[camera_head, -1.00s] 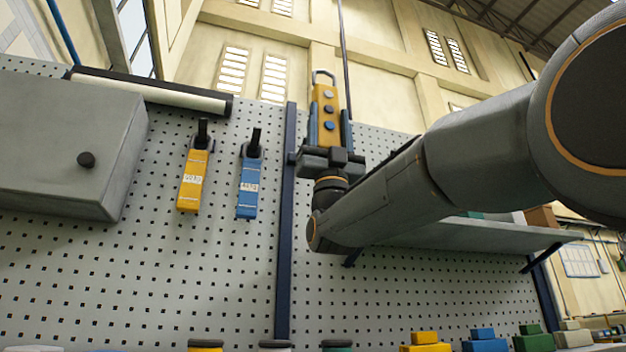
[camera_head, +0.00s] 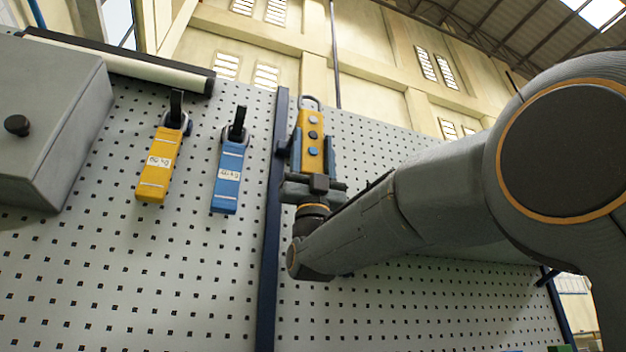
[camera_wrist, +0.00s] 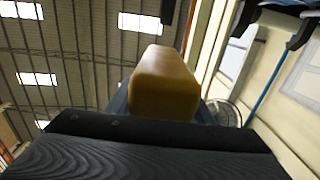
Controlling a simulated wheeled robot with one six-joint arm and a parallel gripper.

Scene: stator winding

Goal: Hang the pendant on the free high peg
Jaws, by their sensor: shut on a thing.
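The pendant (camera_head: 312,150) is a yellow control box with several round buttons and a grey hanging loop at its top. My gripper (camera_head: 312,160) is shut on it, with blue fingers on both sides, and holds it upright in front of the pegboard's upper edge. In the wrist view the pendant's yellow body (camera_wrist: 165,82) rises beyond my gripper; its loop is hidden there. Left of it, two black pegs hold a yellow tag (camera_head: 159,165) and a blue tag (camera_head: 229,176). I cannot make out a free high peg in the head view.
The pegboard (camera_head: 120,290) fills the back. A dark blue upright post (camera_head: 271,240) stands just left of my gripper. A grey cabinet (camera_head: 50,120) is at the far left, with a white roll (camera_head: 115,65) along the top. The board's lower part is clear.

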